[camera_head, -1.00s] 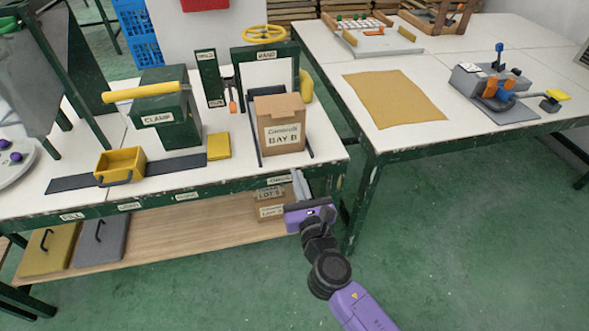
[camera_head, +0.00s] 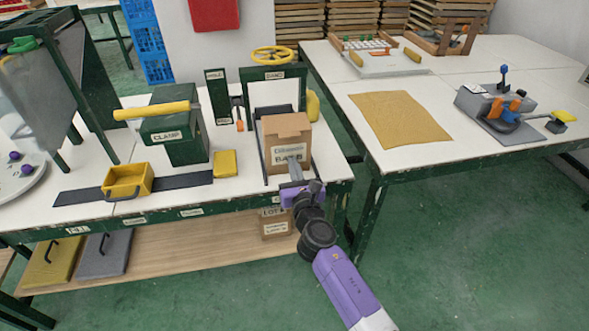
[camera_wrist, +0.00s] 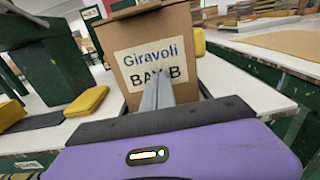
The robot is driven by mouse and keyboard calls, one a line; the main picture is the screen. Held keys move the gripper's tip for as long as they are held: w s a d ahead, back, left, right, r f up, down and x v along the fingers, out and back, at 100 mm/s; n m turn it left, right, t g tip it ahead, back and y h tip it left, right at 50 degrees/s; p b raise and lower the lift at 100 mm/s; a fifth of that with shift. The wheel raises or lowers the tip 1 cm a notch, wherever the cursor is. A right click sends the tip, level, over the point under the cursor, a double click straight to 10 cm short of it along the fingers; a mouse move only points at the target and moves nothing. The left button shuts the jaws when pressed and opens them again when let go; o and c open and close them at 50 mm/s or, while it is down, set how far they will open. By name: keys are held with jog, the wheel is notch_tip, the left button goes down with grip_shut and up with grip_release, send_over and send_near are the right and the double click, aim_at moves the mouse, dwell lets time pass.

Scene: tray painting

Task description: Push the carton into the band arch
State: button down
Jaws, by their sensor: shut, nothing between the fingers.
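The brown carton (camera_head: 288,133), with a white label reading "Giravoli BAY B", stands upright on the white bench between two dark rails. The band arch (camera_head: 274,74), a dark green frame with a yellow wheel on top, stands just behind it. The carton hides the lower part of the opening. My gripper (camera_head: 292,165) is shut and empty, its fingers pointing at the carton's front face over the label. In the wrist view the fingers (camera_wrist: 158,90) overlap the label on the carton (camera_wrist: 150,50); I cannot tell whether they touch it.
Left of the rails lie a yellow block (camera_head: 226,163) and a yellow bin (camera_head: 128,180) on a dark strip. The green clamp unit (camera_head: 175,135) with a yellow bar stands behind them. A second table (camera_head: 470,155) is at right, across a gap.

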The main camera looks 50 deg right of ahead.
jog(key=b+x, duration=0.6)
jog(key=x, duration=1.5)
jog(key=shift+d+f, duration=0.15)
jog(key=shift+f, duration=0.05)
jog(key=shift+w+d, duration=0.15)
jog(key=shift+w, duration=0.1)
jog(key=shift+r, duration=0.2)
jog(key=shift+s+a, duration=0.3)
jog(key=shift+s, duration=0.1)
jog(key=p+v, duration=0.1)
jog(key=v, duration=0.3)
jog(key=shift+s+a+r+p, duration=0.1)
jog(key=shift+s+a+p, duration=0.15)
jog(key=shift+p, duration=0.15)
jog(key=p+v, duration=0.3)
jog(key=v, duration=0.5)
jog(key=shift+s+a, duration=0.1)
jog(key=shift+s, duration=0.05)
